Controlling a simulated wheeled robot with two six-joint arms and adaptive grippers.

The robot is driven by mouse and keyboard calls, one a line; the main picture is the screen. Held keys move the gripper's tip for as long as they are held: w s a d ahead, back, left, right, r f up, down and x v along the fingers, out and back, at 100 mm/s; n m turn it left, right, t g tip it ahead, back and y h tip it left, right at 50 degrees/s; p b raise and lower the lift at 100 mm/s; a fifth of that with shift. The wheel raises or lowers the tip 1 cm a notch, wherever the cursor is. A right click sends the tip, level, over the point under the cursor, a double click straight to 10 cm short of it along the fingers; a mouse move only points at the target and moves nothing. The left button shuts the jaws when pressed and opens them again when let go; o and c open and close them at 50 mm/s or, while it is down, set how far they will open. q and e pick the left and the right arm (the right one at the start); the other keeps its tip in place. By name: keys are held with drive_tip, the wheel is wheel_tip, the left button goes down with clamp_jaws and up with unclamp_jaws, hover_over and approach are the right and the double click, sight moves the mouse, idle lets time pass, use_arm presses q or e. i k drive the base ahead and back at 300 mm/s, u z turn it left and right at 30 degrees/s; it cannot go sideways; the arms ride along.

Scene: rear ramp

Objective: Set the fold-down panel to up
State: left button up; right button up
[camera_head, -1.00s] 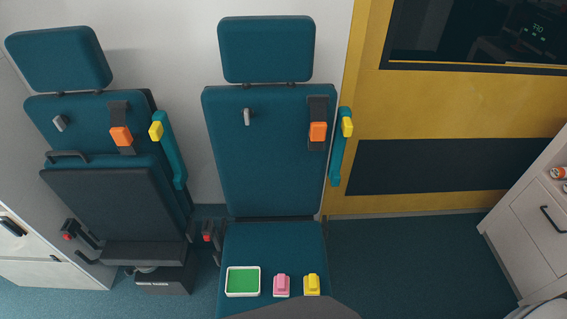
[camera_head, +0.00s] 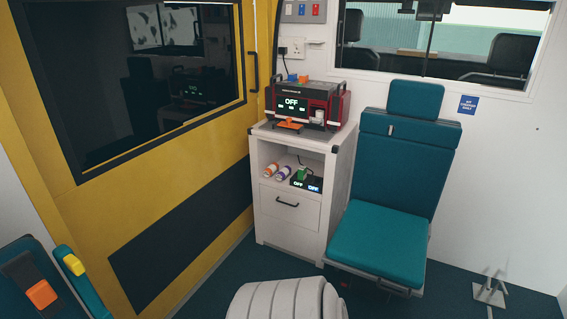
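No part labelled as the fold-down panel stands out, and I cannot tell which thing it is. A teal seat at the right has an upright backrest (camera_head: 397,170) and a flat cushion (camera_head: 378,243) that lies level, hinged out from the wall. No raised ramp or panel is visible. Neither of my grippers is in view.
A white cabinet (camera_head: 285,232) holds a red-and-black device (camera_head: 318,98) reading OFF. A yellow door (camera_head: 190,190) is at the left. Part of a belted teal seat (camera_head: 20,290) is at lower left. A ribbed white form (camera_head: 275,300) fills the bottom middle.

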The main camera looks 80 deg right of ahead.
sight(384, 246)
drive_tip(key=u, duration=0.15)
drive_tip(key=k, duration=0.6)
drive_tip(key=z, duration=3.1)
drive_tip(key=i, duration=1.2)
drive_tip(key=z, duration=0.25)
